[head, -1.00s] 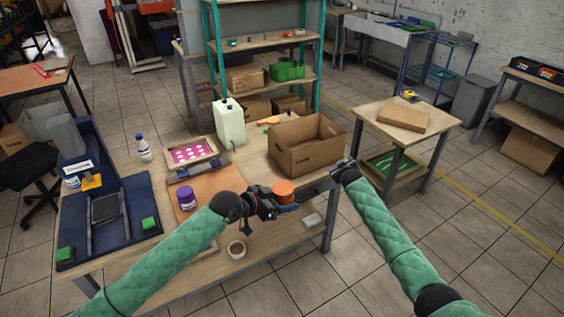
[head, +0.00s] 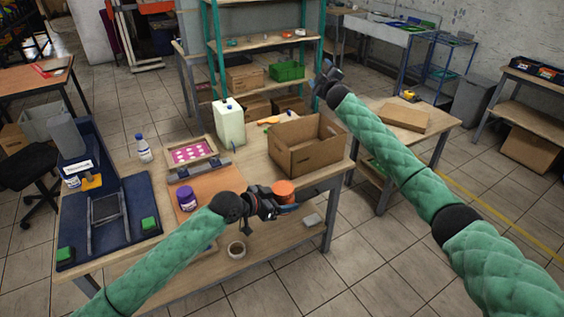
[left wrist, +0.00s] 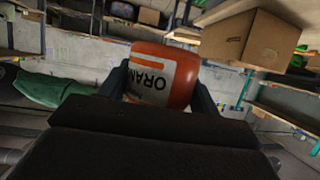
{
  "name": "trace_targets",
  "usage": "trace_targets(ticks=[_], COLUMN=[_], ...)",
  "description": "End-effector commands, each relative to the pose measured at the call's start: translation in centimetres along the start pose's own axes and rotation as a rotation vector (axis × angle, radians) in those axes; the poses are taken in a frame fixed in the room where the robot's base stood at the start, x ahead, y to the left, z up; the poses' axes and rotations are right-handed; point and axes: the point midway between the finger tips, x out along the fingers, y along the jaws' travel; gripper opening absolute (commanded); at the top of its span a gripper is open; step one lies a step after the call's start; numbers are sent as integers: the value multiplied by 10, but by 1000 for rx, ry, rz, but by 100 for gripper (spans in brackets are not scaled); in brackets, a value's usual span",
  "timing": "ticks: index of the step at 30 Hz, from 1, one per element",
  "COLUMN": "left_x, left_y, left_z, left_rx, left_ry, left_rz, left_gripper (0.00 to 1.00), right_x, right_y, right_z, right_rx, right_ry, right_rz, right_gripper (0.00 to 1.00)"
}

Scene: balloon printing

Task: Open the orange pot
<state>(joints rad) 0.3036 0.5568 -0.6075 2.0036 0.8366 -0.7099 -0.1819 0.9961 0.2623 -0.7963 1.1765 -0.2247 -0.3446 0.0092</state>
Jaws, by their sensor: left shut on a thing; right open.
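The orange pot (head: 284,188) is in my left gripper (head: 276,204), near the front edge of the table. In the left wrist view the pot (left wrist: 180,68) has a white label reading "ORAN" and appears upside down, between the two fingers (left wrist: 160,85). My left gripper is shut on it. Its lower part is partly hidden by the gripper in the head view. My right gripper (head: 324,80) is open and empty, raised above and behind the cardboard box, apart from the pot.
An open cardboard box (head: 305,155) stands at the table's right end. A purple pot (head: 186,198), a white jug (head: 229,122) and a blue press (head: 130,210) are on the table (head: 258,180).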

Motion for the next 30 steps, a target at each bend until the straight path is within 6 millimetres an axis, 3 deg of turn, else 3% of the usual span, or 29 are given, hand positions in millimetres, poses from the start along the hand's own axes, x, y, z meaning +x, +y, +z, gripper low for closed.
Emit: trace_targets(ticks=[1, 6, 18, 25, 30], left_x=[0, 0, 0, 0, 0], left_y=[0, 0, 0, 0, 0], left_z=[0, 0, 0, 0, 0], left_rx=[0, 0, 0, 0, 0], left_ry=[1, 1, 1, 1, 1], left_rz=[0, 0, 0, 0, 0], left_gripper=[0, 0, 0, 0, 0], right_x=[2, 5, -16, -49, -86], right_y=[14, 48, 102, 104, 83], right_z=[-20, -78, -226, -311, -363], right_rx=[-28, -124, -376, -553, -705], right_ry=[32, 134, 420, 628, 805], right_rz=[12, 46, 101, 90, 32], right_gripper=[77, 77, 77, 77, 77])
